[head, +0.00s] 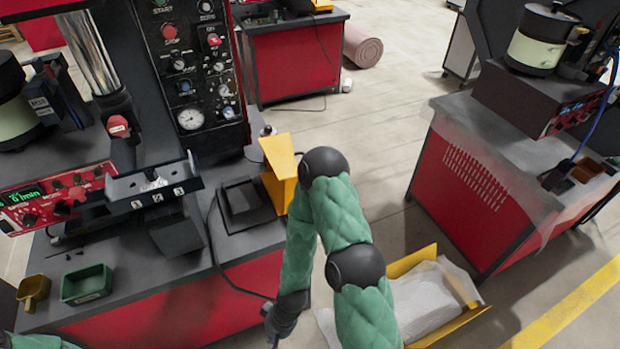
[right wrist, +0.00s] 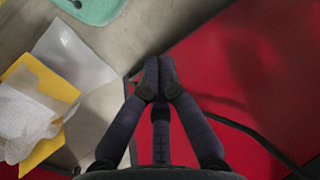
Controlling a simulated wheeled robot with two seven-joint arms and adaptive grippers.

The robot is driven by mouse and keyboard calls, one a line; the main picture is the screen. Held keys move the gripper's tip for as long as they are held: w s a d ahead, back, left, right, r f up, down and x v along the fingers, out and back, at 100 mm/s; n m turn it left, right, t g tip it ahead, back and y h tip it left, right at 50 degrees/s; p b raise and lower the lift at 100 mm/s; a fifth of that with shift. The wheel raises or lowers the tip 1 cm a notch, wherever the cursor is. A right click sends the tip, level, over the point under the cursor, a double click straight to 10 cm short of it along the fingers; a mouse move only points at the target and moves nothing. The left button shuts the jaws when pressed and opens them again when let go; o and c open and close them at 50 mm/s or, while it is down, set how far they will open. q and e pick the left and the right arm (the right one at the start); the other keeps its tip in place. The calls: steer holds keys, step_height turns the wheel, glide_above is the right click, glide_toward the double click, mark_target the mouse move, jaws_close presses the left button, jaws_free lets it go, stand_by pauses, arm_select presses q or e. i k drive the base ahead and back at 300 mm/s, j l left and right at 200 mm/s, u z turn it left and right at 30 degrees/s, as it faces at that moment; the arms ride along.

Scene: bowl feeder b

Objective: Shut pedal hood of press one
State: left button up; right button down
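The yellow pedal hood (head: 281,165) stands raised at the right edge of the press table, beside a black pedal unit (head: 246,204). The pedal's top is uncovered. Press one, with its black control panel (head: 192,70), stands behind and to the left. My right gripper (head: 272,335) is low in front of the table's red side, below and apart from the hood. In the right wrist view its fingers (right wrist: 158,78) meet at the tips with nothing visible between them. The hood is not in that view. My left gripper is out of view; only a bit of green sleeve shows at bottom left.
A black cable (head: 222,262) runs from the table down past my right gripper. A yellow box (head: 440,325) with a white plastic bag lies on the floor to the right. A green tray (head: 87,284) and yellow scoop (head: 33,292) sit at the table's front left.

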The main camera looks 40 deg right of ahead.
mark_target(287, 172)
steer(key=k+l+z, duration=0.15)
steer(key=k+l, duration=0.2)
steer(key=k+l+z, duration=0.1)
steer(key=k+l, duration=0.25)
steer(key=k+l+z, duration=0.15)
steer(key=k+l, duration=0.15)
steer(key=l, duration=0.25)
steer(key=l+u, duration=0.25)
steer(key=l, duration=0.35)
steer(key=l+u, duration=0.25)
steer(key=l, duration=0.3)
steer(key=i+j, duration=0.65)
steer(key=j, duration=0.15)
